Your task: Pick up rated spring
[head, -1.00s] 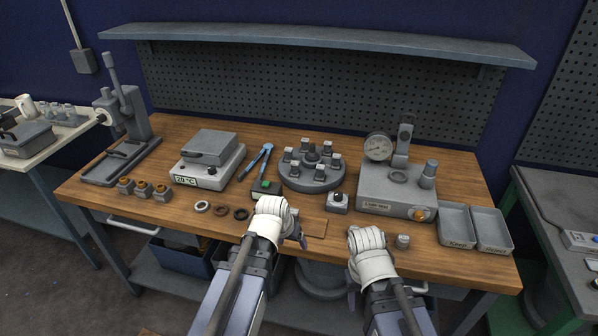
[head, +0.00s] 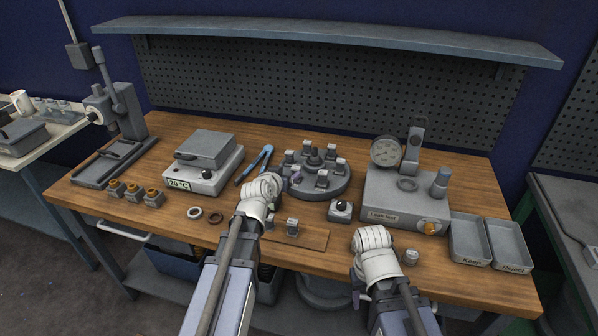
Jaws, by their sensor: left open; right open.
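I cannot pick out a part that is clearly the rated spring. Two small grey parts stand on a thin wooden board (head: 312,239) at the front of the bench; the right one (head: 292,226) shows clearly, the left one is partly covered by my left gripper. My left gripper (head: 268,190) is open above the bench, in front of the round carousel (head: 325,190) with several small grey parts. My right gripper (head: 372,240) is open over the front edge, left of a small grey cylinder (head: 411,257). The fingertips of both are mostly hidden behind the wrists.
A load tester (head: 400,207) with a dial stands right of the carousel, beside two trays (head: 470,240). A press stands at the far left.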

